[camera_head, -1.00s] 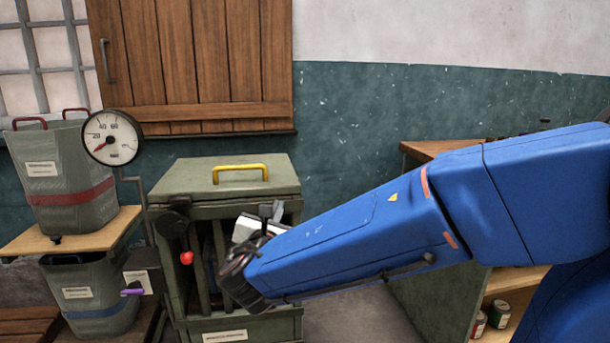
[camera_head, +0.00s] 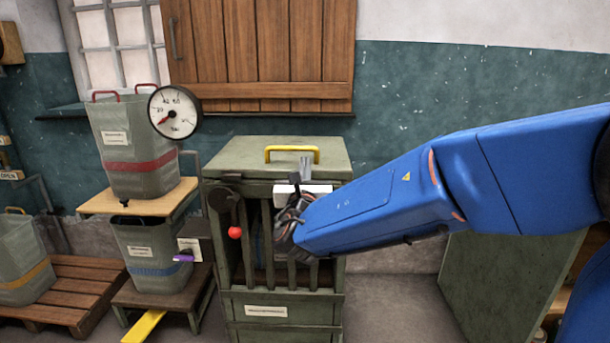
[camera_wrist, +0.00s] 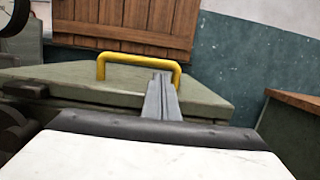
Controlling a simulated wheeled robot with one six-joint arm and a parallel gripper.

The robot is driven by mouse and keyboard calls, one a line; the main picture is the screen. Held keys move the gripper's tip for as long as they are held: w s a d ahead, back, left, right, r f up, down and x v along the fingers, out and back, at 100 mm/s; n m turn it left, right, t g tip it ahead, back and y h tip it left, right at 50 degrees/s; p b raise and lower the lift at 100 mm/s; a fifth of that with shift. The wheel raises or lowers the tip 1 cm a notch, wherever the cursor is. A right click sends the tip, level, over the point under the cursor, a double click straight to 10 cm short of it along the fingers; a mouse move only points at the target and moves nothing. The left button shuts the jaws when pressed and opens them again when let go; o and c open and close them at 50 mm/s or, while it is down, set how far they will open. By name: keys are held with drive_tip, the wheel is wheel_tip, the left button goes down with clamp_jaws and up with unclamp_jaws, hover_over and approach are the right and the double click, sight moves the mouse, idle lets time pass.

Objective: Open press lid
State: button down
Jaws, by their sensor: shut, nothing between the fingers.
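The press is a green cabinet (camera_head: 237,305) with a slatted front. Its flat green lid (camera_head: 232,154) lies closed on top. A yellow handle (camera_head: 292,149) stands up from the lid; it also shows in the wrist view (camera_wrist: 138,58). My gripper (camera_head: 305,162) is shut and empty. It is at the front edge of the lid, below and in front of the handle in the head view. In the wrist view the shut grey fingers (camera_wrist: 162,88) point toward the right part of the handle. I cannot tell whether they touch it.
A red-knobbed lever (camera_head: 235,232) is on the press's front left. A dial gauge (camera_head: 174,111) stands left. Bins on stands (camera_head: 140,150) and a wooden pallet (camera_head: 85,290) are further left. A shuttered window (camera_head: 260,50) is behind. Floor is bare right of the press.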

drive_tip(key=shift+w+r, duration=0.25)
drive_tip(key=shift+w, duration=0.75)
